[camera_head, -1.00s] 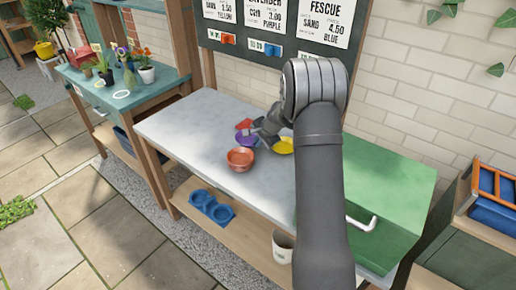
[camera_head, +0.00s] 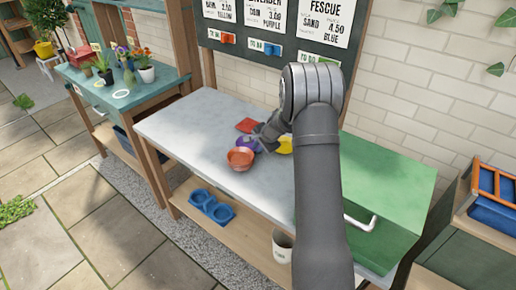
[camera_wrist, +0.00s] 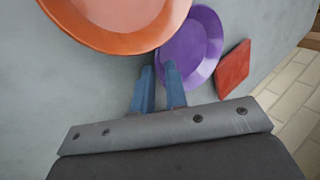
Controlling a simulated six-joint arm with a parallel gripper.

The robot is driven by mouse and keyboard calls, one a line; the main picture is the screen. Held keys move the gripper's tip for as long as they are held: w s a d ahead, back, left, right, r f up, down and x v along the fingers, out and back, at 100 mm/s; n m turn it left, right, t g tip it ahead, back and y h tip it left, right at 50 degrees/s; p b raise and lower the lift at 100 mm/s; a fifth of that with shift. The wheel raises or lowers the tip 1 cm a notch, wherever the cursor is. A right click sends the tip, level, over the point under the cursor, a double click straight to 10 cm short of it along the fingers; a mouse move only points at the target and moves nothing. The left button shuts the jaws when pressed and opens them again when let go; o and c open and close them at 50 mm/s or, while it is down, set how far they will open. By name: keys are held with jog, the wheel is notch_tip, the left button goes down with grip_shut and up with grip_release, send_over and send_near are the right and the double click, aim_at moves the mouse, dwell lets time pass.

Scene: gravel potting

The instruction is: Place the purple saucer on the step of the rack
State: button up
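The purple saucer (camera_head: 247,144) lies on the grey worktop, partly hidden behind the orange bowl (camera_head: 240,158). In the wrist view the purple saucer (camera_wrist: 203,45) shows its round inside, and the orange bowl (camera_wrist: 125,20) overlaps its left side. My gripper (camera_wrist: 159,75) has two blue fingers a small gap apart at the saucer's near left rim. The right finger overlaps the saucer and the left one is beside its rim. I cannot tell whether they pinch the rim. My gripper (camera_head: 262,136) also shows in the head view. I cannot make out a stepped rack.
A red square piece (camera_head: 246,125) lies behind the saucer, and a yellow dish (camera_head: 285,145) lies to its right, partly behind my arm. A green box (camera_head: 385,190) fills the right end. A blue double holder (camera_head: 211,207) is on the lower shelf. The worktop's left part is clear.

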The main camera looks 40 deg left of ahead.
jog(key=v, duration=1.1)
jog(key=shift+d+r, duration=0.2)
jog(key=shift+r, duration=0.1)
jog(key=shift+c, duration=0.2)
jog(key=s+r+m+t+h, duration=0.1)
jog(key=s+r+m+t, duration=0.1)
jog(key=s+r+m, duration=0.3)
jog(key=x, duration=1.7)
jog(key=shift+w+d+f, duration=0.15)
jog(key=shift+d+f, duration=0.05)
jog(key=shift+f, duration=0.15)
grip_shut()
jog(key=shift+r, duration=0.1)
